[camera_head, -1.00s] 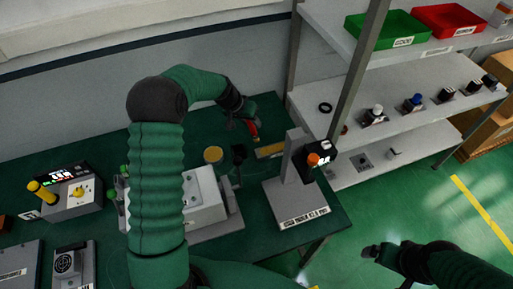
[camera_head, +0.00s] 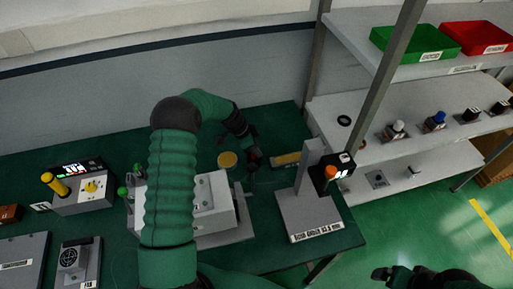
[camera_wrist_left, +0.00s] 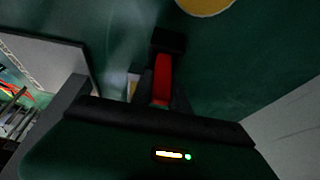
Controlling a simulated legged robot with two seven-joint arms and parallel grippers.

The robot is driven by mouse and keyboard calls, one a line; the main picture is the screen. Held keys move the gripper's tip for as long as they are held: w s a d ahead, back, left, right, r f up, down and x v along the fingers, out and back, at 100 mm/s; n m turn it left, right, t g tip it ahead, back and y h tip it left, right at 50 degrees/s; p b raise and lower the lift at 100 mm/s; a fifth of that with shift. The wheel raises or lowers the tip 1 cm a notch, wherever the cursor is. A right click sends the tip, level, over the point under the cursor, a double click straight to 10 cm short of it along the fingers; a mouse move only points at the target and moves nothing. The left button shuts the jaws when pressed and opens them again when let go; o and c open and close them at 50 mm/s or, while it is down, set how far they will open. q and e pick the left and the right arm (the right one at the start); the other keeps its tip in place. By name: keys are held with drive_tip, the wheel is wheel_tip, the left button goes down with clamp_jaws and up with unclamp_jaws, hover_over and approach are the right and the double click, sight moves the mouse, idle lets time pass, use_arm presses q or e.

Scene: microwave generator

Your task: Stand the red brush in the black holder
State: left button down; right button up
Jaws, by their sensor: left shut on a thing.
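My left gripper (camera_head: 252,157) is over the green table in the head view, shut on the red brush. In the left wrist view the brush (camera_wrist_left: 161,78) shows as a red strip between the dark fingers. In the head view the brush is mostly hidden by the gripper. The black holder is in the area under the gripper, and I cannot make out its outline or whether the brush is inside it. My right gripper (camera_head: 383,273) is at the bottom right of the head view, above the green floor, far from the brush; its jaw opening is unclear.
A yellow disc (camera_head: 227,160) lies just left of the gripper. A yellow-topped strip (camera_head: 286,159) and a grey stand with an orange knob (camera_head: 331,172) are to the right. A grey machine (camera_head: 212,205) stands in front. Shelves with bins are at the right.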

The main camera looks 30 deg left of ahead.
use_arm(q)
drive_tip(key=c, duration=1.3)
unclamp_jaws()
drive_tip(key=shift+o, duration=0.2)
drive_tip(key=b+v, duration=0.2)
drive_tip(key=v, duration=1)
drive_tip(key=shift+b, duration=0.3)
drive_tip(key=shift+w, duration=0.1)
drive_tip(key=shift+r, duration=0.15)
